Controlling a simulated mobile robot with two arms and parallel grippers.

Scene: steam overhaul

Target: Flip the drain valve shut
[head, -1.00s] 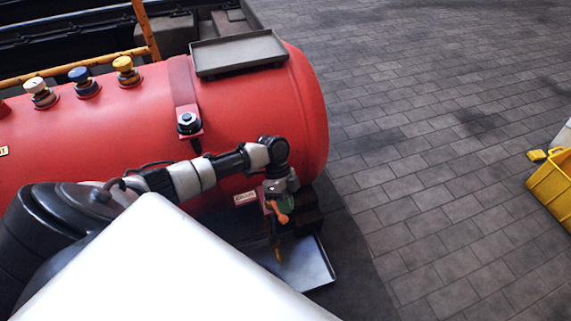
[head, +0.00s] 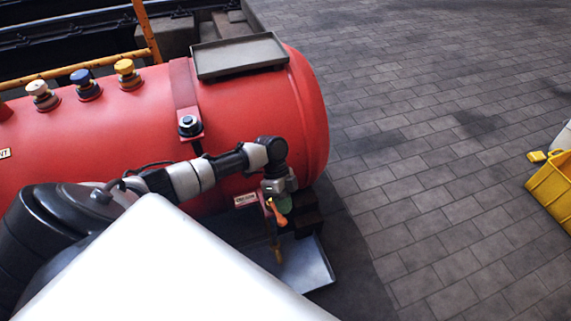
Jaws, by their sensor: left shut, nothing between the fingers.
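The drain valve shows as a small orange lever (head: 275,211) low at the right end of the red tank (head: 110,150). A thin pipe with a brass-coloured lower end (head: 278,255) hangs below it. My left gripper (head: 284,201) is shut and empty, pointing down right beside the lever. A small green patch shows just under the gripper body, and I cannot tell what it belongs to. Whether the fingers touch the lever is too small to tell. The valve body is partly hidden by my gripper. My right gripper is out of view.
A grey drip tray (head: 312,268) lies on the floor under the valve. Dark blocks (head: 307,215) support the tank end. A flat tray (head: 240,55) and coloured fittings (head: 84,84) top the tank. A yellow crate (head: 553,185) stands far right. The paved floor between is clear.

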